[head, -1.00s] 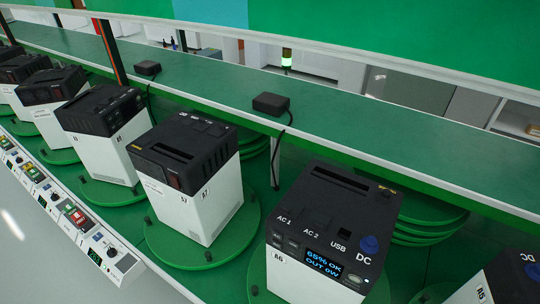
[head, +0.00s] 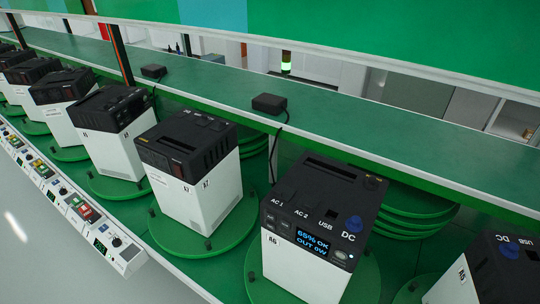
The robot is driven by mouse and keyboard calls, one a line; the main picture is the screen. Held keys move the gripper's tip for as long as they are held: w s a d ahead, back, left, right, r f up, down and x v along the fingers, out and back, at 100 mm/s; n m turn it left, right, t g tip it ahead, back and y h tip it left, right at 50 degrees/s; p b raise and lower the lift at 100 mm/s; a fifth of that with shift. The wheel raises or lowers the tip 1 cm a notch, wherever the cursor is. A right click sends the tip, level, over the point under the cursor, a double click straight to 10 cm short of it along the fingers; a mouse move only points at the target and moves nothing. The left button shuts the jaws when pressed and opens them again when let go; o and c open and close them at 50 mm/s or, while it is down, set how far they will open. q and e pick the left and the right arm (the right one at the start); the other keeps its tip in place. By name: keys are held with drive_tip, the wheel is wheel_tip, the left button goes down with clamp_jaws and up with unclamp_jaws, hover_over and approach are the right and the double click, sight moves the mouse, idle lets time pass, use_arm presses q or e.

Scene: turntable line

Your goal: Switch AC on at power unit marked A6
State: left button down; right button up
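The power unit marked A6 (head: 315,232) stands right of the middle, on a round green turntable (head: 262,289). It has a white body and a black top. Its A6 label (head: 270,239) is on the white corner below the black part. The top carries the words AC 1, AC 2, USB and DC, with a blue round part (head: 354,224) near DC. Its lit display (head: 312,242) reads 65% OK, OUT 0W. Small buttons (head: 270,217) sit on the front left of the display, and a pale button (head: 341,255) sits right of it. Neither gripper is in view.
The unit marked A7 (head: 193,205) stands left of A6, with several similar units beyond. Another unit (head: 495,268) is cut off at the lower right. A green shelf (head: 345,123) with small black boxes (head: 270,104) runs behind. Control boxes (head: 100,240) line the left front edge.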

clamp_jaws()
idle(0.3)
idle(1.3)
